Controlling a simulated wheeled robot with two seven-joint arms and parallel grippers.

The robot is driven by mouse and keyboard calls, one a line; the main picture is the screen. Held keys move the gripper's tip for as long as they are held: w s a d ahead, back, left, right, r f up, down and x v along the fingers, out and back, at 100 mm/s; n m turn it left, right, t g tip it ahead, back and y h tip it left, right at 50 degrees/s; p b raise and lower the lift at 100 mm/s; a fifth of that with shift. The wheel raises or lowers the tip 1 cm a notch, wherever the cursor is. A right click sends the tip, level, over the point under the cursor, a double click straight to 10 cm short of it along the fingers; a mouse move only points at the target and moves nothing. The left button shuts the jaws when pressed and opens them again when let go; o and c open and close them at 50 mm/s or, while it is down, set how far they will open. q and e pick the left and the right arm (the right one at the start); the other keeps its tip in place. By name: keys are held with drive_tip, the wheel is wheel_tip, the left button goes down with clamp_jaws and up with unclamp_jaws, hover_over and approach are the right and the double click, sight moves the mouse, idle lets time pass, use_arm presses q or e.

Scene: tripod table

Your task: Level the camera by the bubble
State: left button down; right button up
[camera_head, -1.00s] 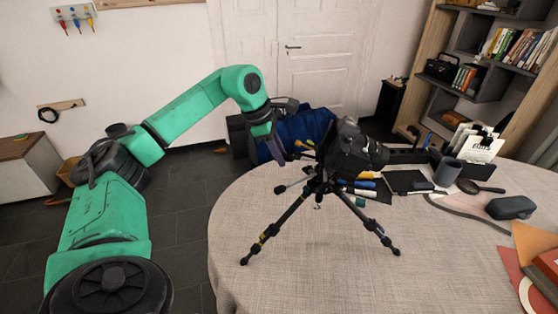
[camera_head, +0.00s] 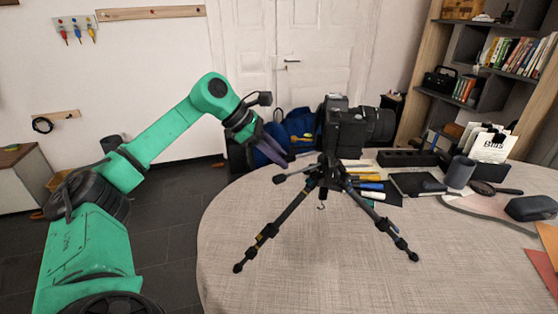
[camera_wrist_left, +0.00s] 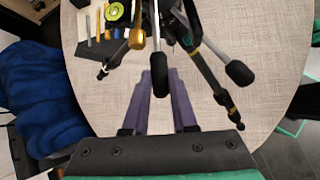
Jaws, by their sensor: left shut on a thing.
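The black camera (camera_head: 345,133) sits on top of the black tripod (camera_head: 328,178) on the table, its lens pointing right and looking roughly level. My left gripper (camera_head: 284,155) is beside the tripod head, its purple fingers shut on a black-gripped handle (camera_wrist_left: 160,78) of the head. A second handle (camera_head: 281,178) sticks out to the left below; its grip (camera_wrist_left: 240,73) also shows in the left wrist view. A round green disc (camera_wrist_left: 115,11), possibly the bubble level, is near the top edge of the wrist view; I cannot make out a bubble. My right gripper is not in view.
The round table (camera_head: 290,285) has free room in front of the tripod. Markers (camera_head: 370,190), a dark notebook (camera_head: 415,186), a grey cup (camera_head: 459,172), a magnifier (camera_head: 490,188) and a dark case (camera_head: 531,207) lie behind and right. A blue cloth (camera_head: 296,127) is behind the gripper.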

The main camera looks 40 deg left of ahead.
use_arm(q)
drive_tip(key=shift+f, duration=0.2)
drive_tip(key=c, duration=0.7)
unclamp_jaws()
drive_tip(key=shift+r, duration=0.1)
drive_tip(key=p+v, duration=0.2)
drive_tip(key=v, duration=1.2)
drive_tip(key=shift+s+a+r, duration=0.15)
drive_tip(key=shift+a, duration=0.05)
